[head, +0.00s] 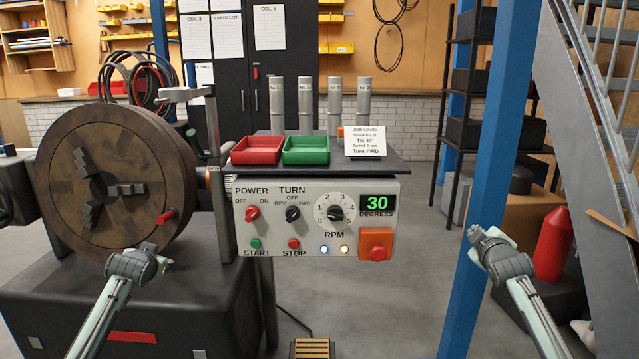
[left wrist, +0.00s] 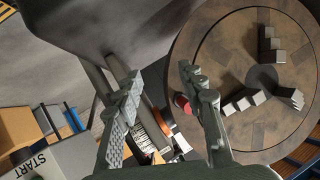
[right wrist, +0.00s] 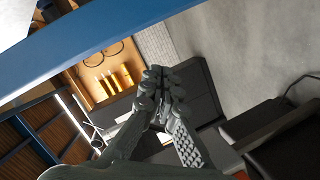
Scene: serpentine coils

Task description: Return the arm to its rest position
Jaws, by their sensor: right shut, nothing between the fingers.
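My right gripper (head: 480,235) is raised in front of the blue post at the right of the head view, clear of the control panel. In the right wrist view its fingers (right wrist: 160,75) are together with nothing between them. My left gripper (head: 148,250) is in front of the lower right part of the round faceplate (head: 75,165). In the left wrist view its fingers (left wrist: 160,72) stand apart with an empty gap. The faceplate's red handle (head: 167,216) shows just above the left gripper in the head view; I cannot tell how far apart they are.
The control panel (head: 310,245) stands between the arms, its display (head: 377,203) reading 30 degrees. Red (head: 257,150) and green (head: 305,150) trays sit on the shelf above. A blue post (head: 475,270) and a staircase (head: 590,140) are at right. Open floor lies between panel and post.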

